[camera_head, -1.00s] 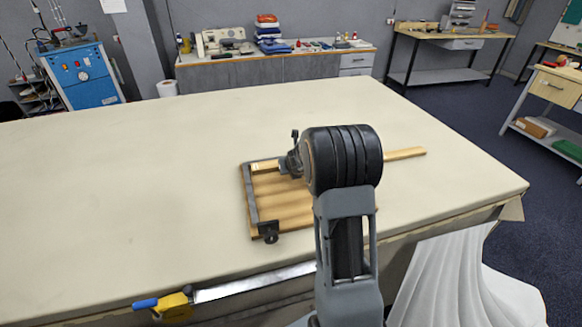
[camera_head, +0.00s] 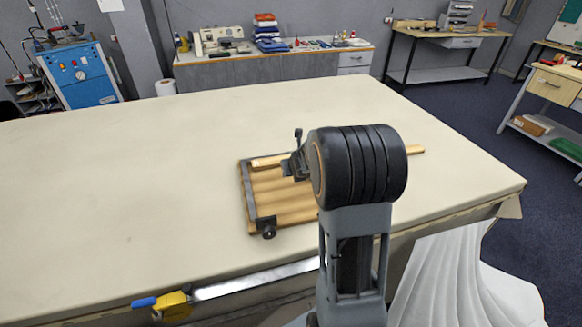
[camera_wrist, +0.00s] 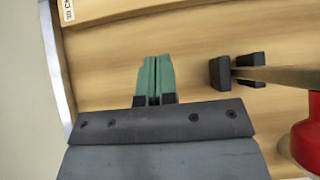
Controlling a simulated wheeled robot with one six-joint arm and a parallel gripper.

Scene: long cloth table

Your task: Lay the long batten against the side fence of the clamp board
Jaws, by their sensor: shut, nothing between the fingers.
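The clamp board (camera_head: 282,207) is a slatted wooden board on the cloth table, with a dark metal fence (camera_head: 246,190) along its left side. The long batten (camera_head: 270,161) lies across its far side. Its right end (camera_head: 415,150) sticks out past my arm; its middle is hidden. In the wrist view the batten's labelled end (camera_wrist: 90,8) shows at the top left, near the metal edge (camera_wrist: 58,60). My gripper (camera_wrist: 155,62) is shut and empty, its green fingers over the bare slats (camera_wrist: 200,45), apart from the batten. In the head view my arm mostly hides it.
A black-padded clamp (camera_wrist: 237,70) with a red handle (camera_wrist: 308,140) stands right of my fingers. A dark knob (camera_head: 269,233) sits at the board's near left corner. A yellow and blue tool (camera_head: 172,304) lies at the table's near edge. The table's left (camera_head: 120,180) is clear.

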